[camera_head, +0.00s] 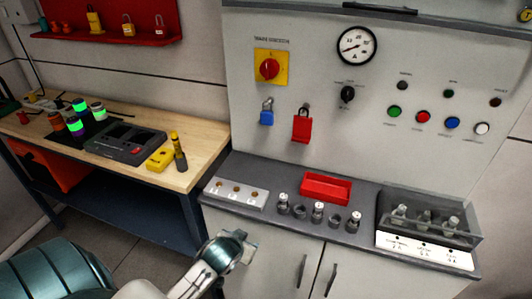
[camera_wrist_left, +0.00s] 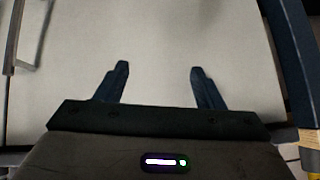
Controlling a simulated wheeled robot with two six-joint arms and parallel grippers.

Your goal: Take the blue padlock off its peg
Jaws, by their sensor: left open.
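The blue padlock (camera_head: 266,116) hangs by its shackle on the grey panel, below the yellow-and-red rotary switch (camera_head: 270,68). A larger red padlock (camera_head: 302,126) hangs just to its right. My left gripper (camera_head: 246,246) is in front of the lower cabinet, well below the blue padlock and apart from it. In the left wrist view its two dark fingers (camera_wrist_left: 159,72) are spread with nothing between them, facing a pale flat surface. The padlocks are not seen in that view. My right gripper is not in view.
The grey ledge under the panel holds a red tray (camera_head: 326,188), several small fittings (camera_head: 317,212) and a clear-sided box (camera_head: 428,216). A wooden workbench (camera_head: 196,153) with a tester (camera_head: 125,143) stands at left. The panel front around the padlocks is clear.

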